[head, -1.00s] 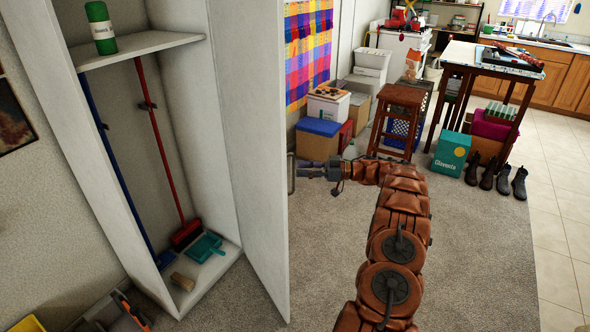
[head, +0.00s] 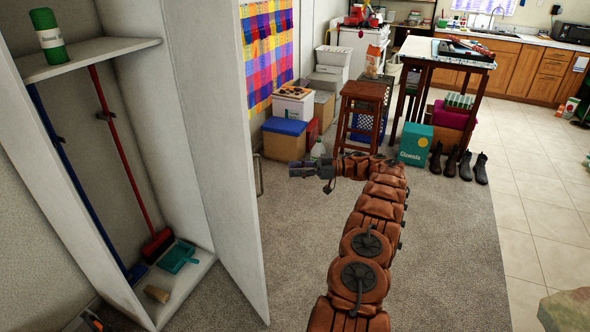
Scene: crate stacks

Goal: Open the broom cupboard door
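The broom cupboard (head: 140,85) stands at the left with its inside in plain view. Its white door (head: 222,150) is swung wide open, edge toward me. The door's handle (head: 260,175) shows as a thin metal bar on the door's far face. My gripper (head: 293,169) is just right of the handle, apart from it, with a visible gap. It points left toward the door. Its fingers are small and dark here, so I cannot tell how far they are spread. Nothing shows held between them.
Inside the cupboard are a red broom (head: 158,243), a blue-handled tool (head: 60,140), a teal dustpan (head: 178,256) and a green canister (head: 48,36). Boxes (head: 285,138) and a wooden stool (head: 360,112) stand behind my gripper. The carpet (head: 430,240) at right is clear.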

